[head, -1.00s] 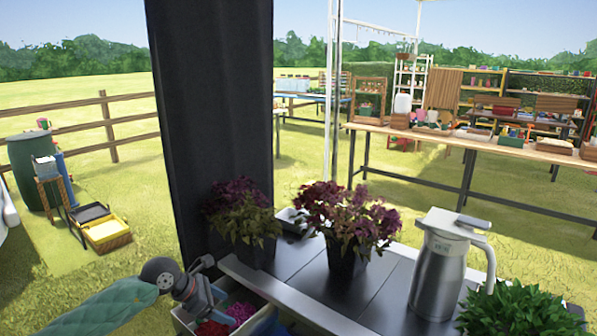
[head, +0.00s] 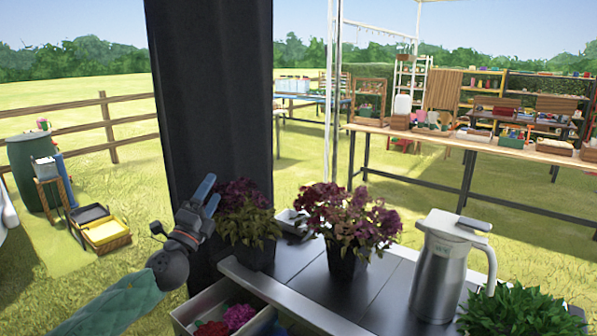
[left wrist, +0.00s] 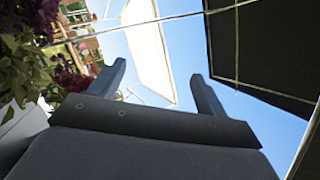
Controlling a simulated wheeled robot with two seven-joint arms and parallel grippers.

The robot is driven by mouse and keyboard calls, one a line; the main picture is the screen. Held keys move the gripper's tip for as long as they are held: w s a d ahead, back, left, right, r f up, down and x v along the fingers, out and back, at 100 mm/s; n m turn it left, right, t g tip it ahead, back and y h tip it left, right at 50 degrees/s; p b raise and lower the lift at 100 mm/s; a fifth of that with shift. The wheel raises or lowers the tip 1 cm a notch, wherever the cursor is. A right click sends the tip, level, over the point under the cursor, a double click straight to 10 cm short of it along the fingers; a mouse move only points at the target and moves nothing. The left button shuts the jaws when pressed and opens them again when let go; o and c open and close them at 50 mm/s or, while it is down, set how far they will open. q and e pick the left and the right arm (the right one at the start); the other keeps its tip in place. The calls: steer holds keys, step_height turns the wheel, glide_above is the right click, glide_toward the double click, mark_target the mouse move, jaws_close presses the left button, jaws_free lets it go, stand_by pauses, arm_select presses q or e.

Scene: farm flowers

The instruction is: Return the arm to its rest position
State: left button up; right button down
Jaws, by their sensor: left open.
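My left gripper (head: 207,196) is raised at the left of the table, beside the nearest purple-flowered plant (head: 246,215). Its fingers point upward and are open with nothing between them. In the left wrist view both fingers (left wrist: 160,90) stand apart against the sky and a canopy, with purple flowers and leaves (left wrist: 25,45) at the left edge. My left arm comes in from the lower left in a green sleeve. My right gripper does not show.
An open drawer (head: 200,308) with pink and red flowers (head: 238,316) lies below my arm. A dark post or curtain (head: 208,110) stands just behind the gripper. A second purple plant (head: 348,225), a steel jug (head: 440,270) and a green plant (head: 520,310) stand on the dark table.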

arm_select(q)
steer(key=s+a+f+n+g+y, duration=0.1)
steer(key=s+f+n+g+y, duration=0.25)
steer(key=f+n, duration=0.35)
steer(key=s+a+f+n+g+y, duration=0.2)
steer(key=f+n+y, duration=0.3)
steer(key=f+n, duration=0.15)
steer(key=s+a+f+n+g+y, duration=0.1)
steer(key=s+f+n+g+y, duration=0.2)
steer(key=f+n, duration=0.35)
steer(key=s+d+f+n+g+h, duration=0.1)
steer(key=s+d+f+g, duration=0.2)
steer(key=s+f, duration=0.7)
steer(key=s+d+f+n+g+h, duration=0.1)
steer(key=s+d+f+g, duration=0.3)
steer(key=s+f, duration=0.6)
steer(key=s+d+f+n+g+h, duration=0.1)
steer(key=s+d+f+g, duration=0.3)
steer(key=s+f, duration=0.6)
steer(key=s+h, duration=0.1)
steer(key=s, duration=0.6)
steer(key=shift+s+f+n+g, duration=0.25)
steer(key=shift+f+n+g, duration=0.05)
steer(key=shift+f+g, duration=0.05)
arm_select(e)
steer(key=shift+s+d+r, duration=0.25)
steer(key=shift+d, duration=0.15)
